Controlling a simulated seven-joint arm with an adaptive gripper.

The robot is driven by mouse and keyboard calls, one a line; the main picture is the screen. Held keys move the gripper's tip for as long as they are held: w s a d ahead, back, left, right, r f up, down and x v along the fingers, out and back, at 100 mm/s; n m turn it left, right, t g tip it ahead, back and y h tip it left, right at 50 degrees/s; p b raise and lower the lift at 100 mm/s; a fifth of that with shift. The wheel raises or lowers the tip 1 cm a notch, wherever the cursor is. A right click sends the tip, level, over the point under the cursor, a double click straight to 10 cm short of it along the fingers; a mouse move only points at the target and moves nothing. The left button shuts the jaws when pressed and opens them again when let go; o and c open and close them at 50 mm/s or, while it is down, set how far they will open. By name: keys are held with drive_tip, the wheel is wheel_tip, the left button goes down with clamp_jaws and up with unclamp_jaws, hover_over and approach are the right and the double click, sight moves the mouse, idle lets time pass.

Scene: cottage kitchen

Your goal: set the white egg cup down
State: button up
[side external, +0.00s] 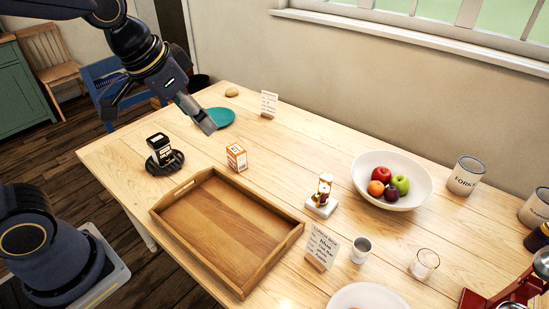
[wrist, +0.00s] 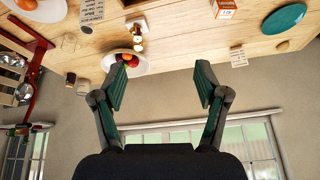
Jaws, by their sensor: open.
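A small pale cup (side external: 361,250) stands upright on the table, right of the handwritten card; it is the likeliest white egg cup, but I cannot be sure. My gripper (side external: 155,108) is open and raised above the far left part of the table, well away from that cup. In the wrist view my gripper (wrist: 163,84) has its two fingers wide apart with nothing between them. Beyond the fingers show the wall and, upside down, the table edge.
A wooden tray (side external: 228,281) sits at the front middle. An orange-and-white box (side external: 236,157), a black-and-white jar on a dark stand (side external: 165,164), a teal plate (side external: 221,117) and a fruit bowl (side external: 360,171) stand around it. A clear glass (side external: 425,263) is right of the cup.

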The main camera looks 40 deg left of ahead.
drive_tip(key=s+a+n, duration=0.2)
drive_tip(key=s+a, duration=0.2)
drive_tip(key=s, duration=0.5)
drive_tip(key=shift+s+a+f+y, duration=0.2)
drive_tip(key=shift+s+f+y, duration=0.1)
drive_tip(key=shift+s, duration=0.05)
